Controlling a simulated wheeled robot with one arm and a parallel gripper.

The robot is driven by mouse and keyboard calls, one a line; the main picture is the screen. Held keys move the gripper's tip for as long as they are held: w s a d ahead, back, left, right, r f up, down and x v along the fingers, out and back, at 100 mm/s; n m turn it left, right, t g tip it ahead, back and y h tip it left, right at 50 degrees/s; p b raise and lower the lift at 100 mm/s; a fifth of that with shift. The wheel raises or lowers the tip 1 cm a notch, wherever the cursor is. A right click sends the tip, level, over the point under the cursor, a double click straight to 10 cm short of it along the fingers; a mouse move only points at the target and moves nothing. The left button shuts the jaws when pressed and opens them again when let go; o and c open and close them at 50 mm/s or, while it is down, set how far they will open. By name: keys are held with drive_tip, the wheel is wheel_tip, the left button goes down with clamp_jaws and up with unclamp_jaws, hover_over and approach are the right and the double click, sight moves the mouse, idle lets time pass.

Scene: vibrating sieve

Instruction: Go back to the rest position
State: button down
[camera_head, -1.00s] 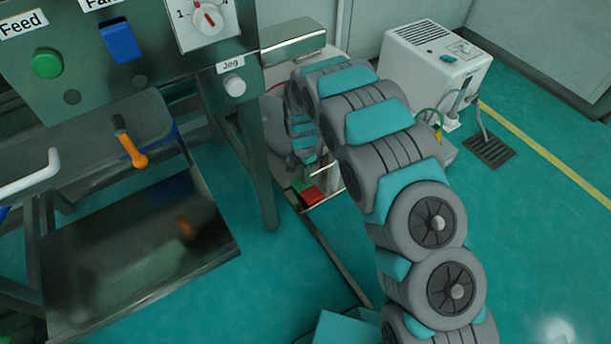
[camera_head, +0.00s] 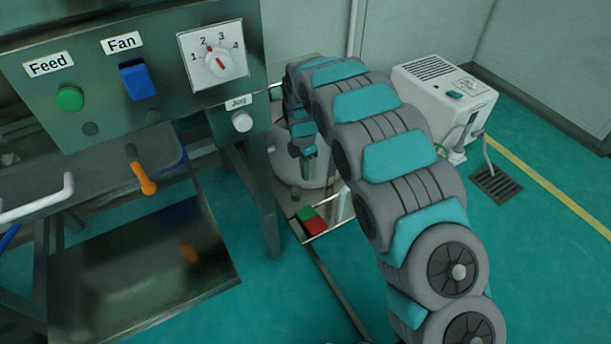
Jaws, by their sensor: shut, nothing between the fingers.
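My gripper (camera_head: 306,165) hangs at the end of my grey and teal arm, which arches up and over and then points down behind the control panel's right side. It is small and dark in the picture, with its fingers together and nothing seen between them. It is in front of a round pale grey vessel (camera_head: 318,172), and I cannot tell whether it touches it. Below it are a green block (camera_head: 305,213) and a red block (camera_head: 315,226) near the floor.
The control panel (camera_head: 190,115) at left has a green Feed button (camera_head: 69,98), a blue Fan switch (camera_head: 137,80), a dial (camera_head: 218,62) and a white Jog button (camera_head: 242,121). An orange handle (camera_head: 143,178) sticks out below.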

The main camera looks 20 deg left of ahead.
idle(0.4)
drive_tip(key=s+d+r+m+p, duration=0.1)
drive_tip(key=s+d+r+m, duration=0.25)
drive_tip(key=d+r, duration=0.4)
drive_tip(key=s+d+r+m+p, duration=0.1)
drive_tip(key=s+d+r+m, duration=0.1)
drive_tip(key=d+r+m, duration=0.55)
drive_tip(key=s+d+r+m+p, duration=0.1)
drive_tip(key=s+d+r+m, duration=0.15)
drive_tip(key=d+r, duration=0.45)
drive_tip(key=s+d+r+m+p, duration=0.1)
drive_tip(key=s+d+m, duration=0.3)
drive_tip(key=s, duration=0.5)
drive_tip(key=s+d+r+m+g+p, duration=0.1)
drive_tip(key=s+d+m, duration=0.4)
drive_tip(key=s, duration=0.5)
drive_tip(key=s+d+r+m+p, duration=0.1)
drive_tip(key=s+d+r+m, duration=0.1)
drive_tip(key=s+d+m, duration=0.3)
drive_tip(key=s+d, duration=0.1)
drive_tip(key=s, duration=0.3)
drive_tip(key=shift+s+r+p, duration=0.4)
